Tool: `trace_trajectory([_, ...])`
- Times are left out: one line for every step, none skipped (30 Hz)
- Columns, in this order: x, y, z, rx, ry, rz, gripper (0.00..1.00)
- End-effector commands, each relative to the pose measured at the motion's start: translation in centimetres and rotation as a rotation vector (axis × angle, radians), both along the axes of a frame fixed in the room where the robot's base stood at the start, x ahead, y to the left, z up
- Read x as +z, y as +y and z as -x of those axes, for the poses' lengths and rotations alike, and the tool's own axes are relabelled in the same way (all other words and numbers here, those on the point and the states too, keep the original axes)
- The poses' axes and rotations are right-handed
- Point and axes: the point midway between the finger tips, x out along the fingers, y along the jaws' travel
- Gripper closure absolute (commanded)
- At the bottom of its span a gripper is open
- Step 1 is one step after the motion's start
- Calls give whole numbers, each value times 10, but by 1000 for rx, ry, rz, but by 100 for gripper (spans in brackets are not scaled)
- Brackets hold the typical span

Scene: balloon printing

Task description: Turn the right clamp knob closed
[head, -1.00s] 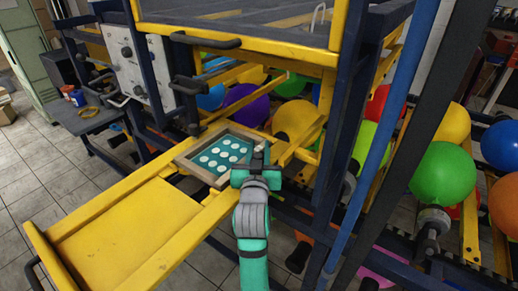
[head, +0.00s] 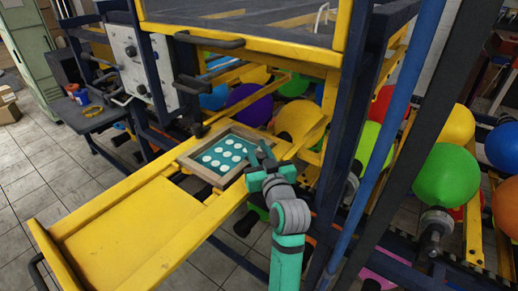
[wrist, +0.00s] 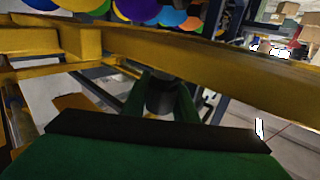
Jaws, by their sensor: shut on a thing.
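The right clamp knob (wrist: 160,97) is a dark round piece under the yellow beam in the wrist view. My gripper (wrist: 162,100) has its two green fingers on either side of it, shut on it. In the head view my teal gripper (head: 260,158) is at the right corner of the wooden-framed printing screen (head: 203,177), above the yellow rail. The knob itself is hidden there behind the gripper. How far the knob is turned cannot be told.
A yellow rail (wrist: 210,55) crosses close above the fingers in the wrist view. A yellow tray (head: 130,235) extends to the front left. Dark blue posts (head: 352,130) and several balloons stand to the right. A control panel (head: 140,65) is at the back left.

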Motion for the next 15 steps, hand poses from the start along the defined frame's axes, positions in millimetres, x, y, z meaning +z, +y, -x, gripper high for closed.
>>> trace_trajectory([-2, 0, 0, 20, 5, 0, 96])
trace_trajectory([-2, 0, 0, 31, 5, 0, 96])
trace_trajectory([-2, 1, 0, 45, 5, 0, 96])
trace_trajectory([-2, 2, 0, 54, 4, 0, 96])
trace_trajectory([-2, 2, 0, 60, 4, 0, 96])
trace_trajectory([-2, 2, 1, 67, 3, 0, 96])
trace_trajectory([-1, 3, 1, 71, 3, 0, 96])
trace_trajectory([-1, 3, 1, 74, 2, 0, 96])
trace_trajectory([-1, 3, 1, 75, 2, 0, 96])
trace_trajectory([-1, 3, 1, 76, 2, 0, 96])
trace_trajectory([-1, 3, 1, 76, 2, 0, 96])
trace_trajectory([-1, 3, 1, 76, 2, 0, 96])
trace_trajectory([-1, 3, 1, 76, 2, 0, 96])
trace_trajectory([-1, 3, 1, 75, 2, 0, 96])
trace_trajectory([-1, 3, 1, 75, 2, 0, 96])
